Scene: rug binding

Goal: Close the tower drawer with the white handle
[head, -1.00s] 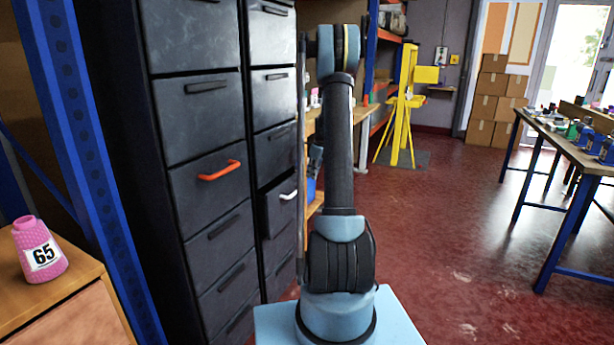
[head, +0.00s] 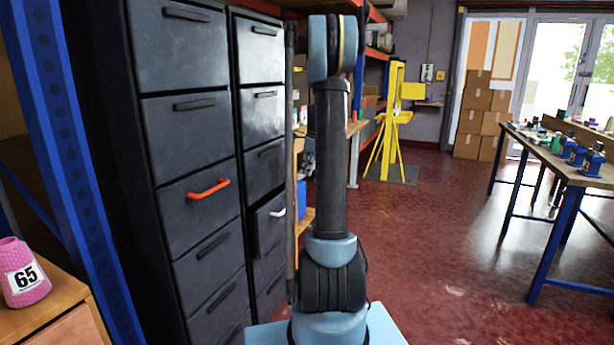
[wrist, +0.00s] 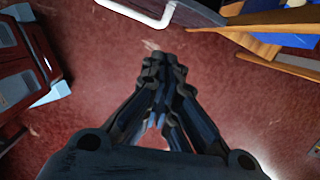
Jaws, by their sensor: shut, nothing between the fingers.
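The tower drawer (head: 268,232) with the white handle (head: 278,212) is in the right-hand column of the dark drawer tower. It stands slightly out from the faces around it. In the wrist view the white handle (wrist: 150,12) shows at the top, along the edge of the dark drawer (wrist: 200,10). My gripper (wrist: 163,62) is shut and empty, with its fingertips together over the red floor, below the handle in the picture and apart from it. In the head view my arm stands in front and I cannot make out the gripper.
Another drawer has an orange handle (head: 209,188) in the left column. A blue upright (head: 85,150) and a wooden cabinet with a pink cone (head: 22,275) stand at the left. Wooden shelving (head: 305,222) is just beyond the tower. A workbench (head: 560,160) stands right; the red floor between is clear.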

